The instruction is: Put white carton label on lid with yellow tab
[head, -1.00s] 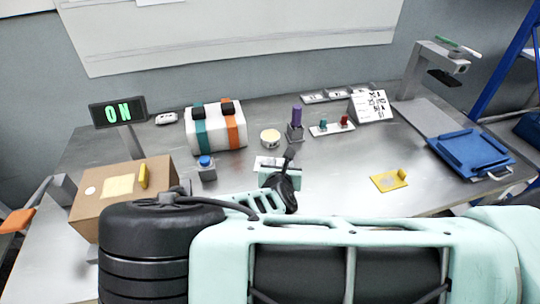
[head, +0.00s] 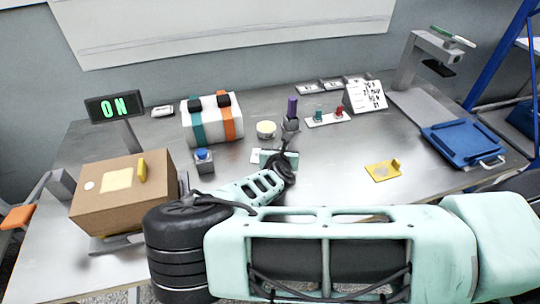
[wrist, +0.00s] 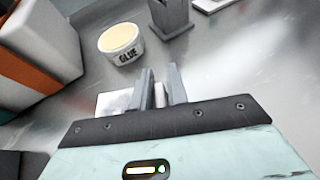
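The white carton label (head: 257,156) lies on the metal table at the middle, partly hidden by my gripper (head: 289,143). In the wrist view, the white label (wrist: 110,102) shows left of my gripper's fingers (wrist: 160,78). The fingers are apart, and a small pale piece shows in the gap between them. I cannot tell whether it touches either finger. The cardboard box at the left has a flat lid (head: 98,172) with an upright yellow tab (head: 142,169), a pale yellow square (head: 117,180) and a white round spot.
A glue pot (head: 266,129) and a purple-topped holder (head: 291,114) stand just behind my gripper. A striped white case (head: 211,119) and a blue-button box (head: 204,161) stand left. A yellow plate (head: 380,173) and blue clipboard (head: 462,145) lie right.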

